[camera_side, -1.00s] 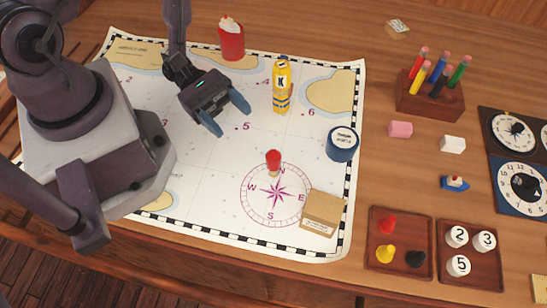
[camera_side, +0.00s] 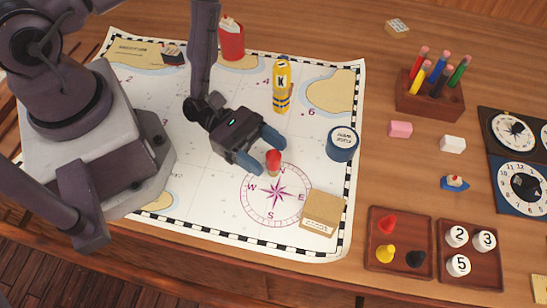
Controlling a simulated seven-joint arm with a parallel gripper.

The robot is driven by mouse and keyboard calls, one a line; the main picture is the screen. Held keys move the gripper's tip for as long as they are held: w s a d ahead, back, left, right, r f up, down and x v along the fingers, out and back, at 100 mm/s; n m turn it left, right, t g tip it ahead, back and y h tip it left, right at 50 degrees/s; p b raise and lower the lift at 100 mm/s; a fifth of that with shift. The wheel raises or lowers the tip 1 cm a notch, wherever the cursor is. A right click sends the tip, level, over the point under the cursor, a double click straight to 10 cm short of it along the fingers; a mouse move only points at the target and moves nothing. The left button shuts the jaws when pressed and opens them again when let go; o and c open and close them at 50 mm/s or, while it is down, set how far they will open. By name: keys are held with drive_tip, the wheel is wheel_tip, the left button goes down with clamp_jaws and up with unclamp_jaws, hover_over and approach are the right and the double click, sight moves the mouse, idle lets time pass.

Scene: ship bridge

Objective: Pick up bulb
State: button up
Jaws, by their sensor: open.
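The bulb (camera_side: 273,161), a small red-topped piece with a pale base, stands on the sea chart (camera_side: 185,190) just above the compass rose. My gripper (camera_side: 261,151) is open, its blue fingers pointing down and right. The fingertips are close to the bulb, one above it and one at its left. I cannot tell whether they touch it. Nothing is between the fingers that I can make out apart from the bulb's near edge.
A yellow bottle (camera_side: 282,88) stands above the bulb, a blue round tin (camera_side: 341,144) to the right, and a cardboard box (camera_side: 322,212) below right. The chart left of the compass rose is clear.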

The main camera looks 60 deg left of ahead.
sight(280, 161)
drive_tip(key=shift+x, duration=1.95)
drive_tip(key=shift+a, duration=0.1)
drive_tip(key=c, duration=1)
drive_tip(key=shift+r, duration=0.1)
